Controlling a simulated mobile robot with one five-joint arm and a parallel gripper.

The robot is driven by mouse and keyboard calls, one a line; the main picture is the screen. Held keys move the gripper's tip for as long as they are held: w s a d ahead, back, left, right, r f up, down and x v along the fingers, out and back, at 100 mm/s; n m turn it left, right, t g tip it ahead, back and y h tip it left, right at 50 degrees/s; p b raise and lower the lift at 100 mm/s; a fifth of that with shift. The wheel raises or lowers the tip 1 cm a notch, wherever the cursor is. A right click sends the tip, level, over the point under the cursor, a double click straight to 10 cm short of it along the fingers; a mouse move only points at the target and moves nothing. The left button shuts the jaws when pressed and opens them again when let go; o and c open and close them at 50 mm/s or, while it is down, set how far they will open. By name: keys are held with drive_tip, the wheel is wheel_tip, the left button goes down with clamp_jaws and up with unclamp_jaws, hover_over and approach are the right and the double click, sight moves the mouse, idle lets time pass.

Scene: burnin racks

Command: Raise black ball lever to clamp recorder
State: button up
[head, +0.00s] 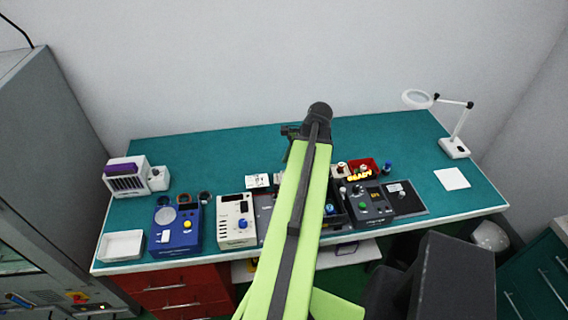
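My arm stretches from the bottom up across the middle of the head view, and its dark end, with my gripper (292,131), is over the back part of the bench. The fingers are too small and too much turned away to tell open from shut. A dark grey device (372,212) with knobs stands right of my arm, with yellow "READY" letters above it. It sits beside a dark plate (408,199) holding a small pale item (396,189). I cannot make out a black ball lever or be sure which item is the recorder. My arm hides the bench middle.
On the green bench (220,155) stand a blue device (177,240), a white device (236,233), a white tray (121,246), a white rack unit (128,178), a red bin (366,166) and a magnifier lamp (453,147). A dark chair (455,275) is at front right. The back strip is clear.

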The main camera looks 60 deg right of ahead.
drive_tip(key=p+v, duration=0.3)
drive_tip(key=v, duration=0.2)
drive_tip(key=shift+f, duration=0.1)
